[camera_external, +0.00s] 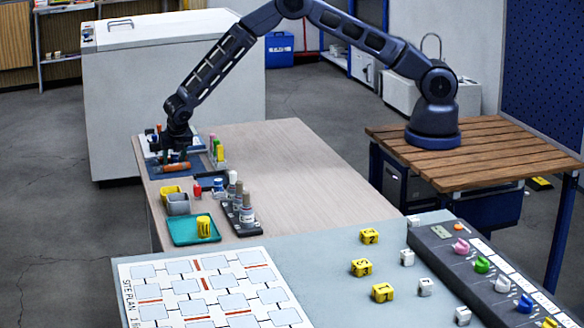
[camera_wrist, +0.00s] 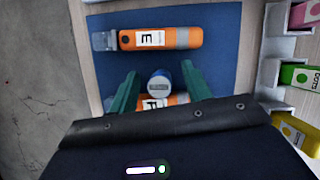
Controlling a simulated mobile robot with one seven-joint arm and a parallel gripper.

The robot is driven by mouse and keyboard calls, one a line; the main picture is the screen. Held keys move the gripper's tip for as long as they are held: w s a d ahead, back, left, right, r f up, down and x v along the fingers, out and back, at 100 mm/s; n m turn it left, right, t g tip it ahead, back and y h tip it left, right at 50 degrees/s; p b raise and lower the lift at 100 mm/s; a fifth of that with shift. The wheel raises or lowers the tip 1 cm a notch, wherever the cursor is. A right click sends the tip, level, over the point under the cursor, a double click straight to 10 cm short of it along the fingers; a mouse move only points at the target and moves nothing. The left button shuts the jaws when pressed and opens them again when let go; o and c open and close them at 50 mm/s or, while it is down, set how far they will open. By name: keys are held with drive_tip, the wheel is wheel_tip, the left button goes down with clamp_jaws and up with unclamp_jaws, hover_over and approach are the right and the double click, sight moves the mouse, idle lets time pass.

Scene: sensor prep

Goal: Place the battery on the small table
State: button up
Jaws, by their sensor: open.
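In the wrist view a grey-topped upright cylinder (camera_wrist: 159,84), perhaps the battery, shows between the two green fingers of my gripper (camera_wrist: 159,72). The fingers are apart, with a gap on each side of it; I cannot tell its height against them. Behind it, partly hidden, is an orange piece marked F (camera_wrist: 152,102). In the external view my gripper (camera_external: 176,148) points down over the far left end of a pale wood table (camera_external: 285,165). My arm stands on a smaller slatted wooden table (camera_external: 490,160) at the right. I cannot tell which is the small table.
An orange piece marked E (camera_wrist: 160,38) lies on the blue mat (camera_wrist: 225,20). A white rack (camera_wrist: 268,75) with coloured blocks stands to the right. The slatted table's top has bare room.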

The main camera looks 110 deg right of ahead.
clamp_jaws()
wheel_tip(320, 180, up, 20)
drive_tip(key=s+a+f+m+g+y, duration=0.1)
drive_tip(key=s+a+f+m+g, duration=0.1)
drive_tip(key=s+a+f+m, duration=0.45)
drive_tip(key=s+a+f+m+g+y, duration=0.15)
drive_tip(key=s+a+m, duration=0.25)
drive_tip(key=a+m, duration=0.55)
drive_tip(key=s+a+f+m+g+y, duration=0.2)
drive_tip(key=s+a+f+m, duration=0.25)
drive_tip(key=a, duration=0.75)
drive_tip(key=shift+s+d+f+n+h, duration=0.15)
drive_tip(key=shift+f+n, duration=0.25)
drive_tip(key=shift+f, duration=0.7)
drive_tip(key=shift+s+f+n+h, duration=0.15)
drive_tip(key=shift+f+n, duration=0.3)
drive_tip(key=shift+f, duration=0.6)
drive_tip(key=shift+d+f+n+h, duration=0.15)
drive_tip(key=shift+f+n, duration=0.25)
drive_tip(key=shift+f, duration=0.7)
drive_tip(key=shift+a, duration=0.1)
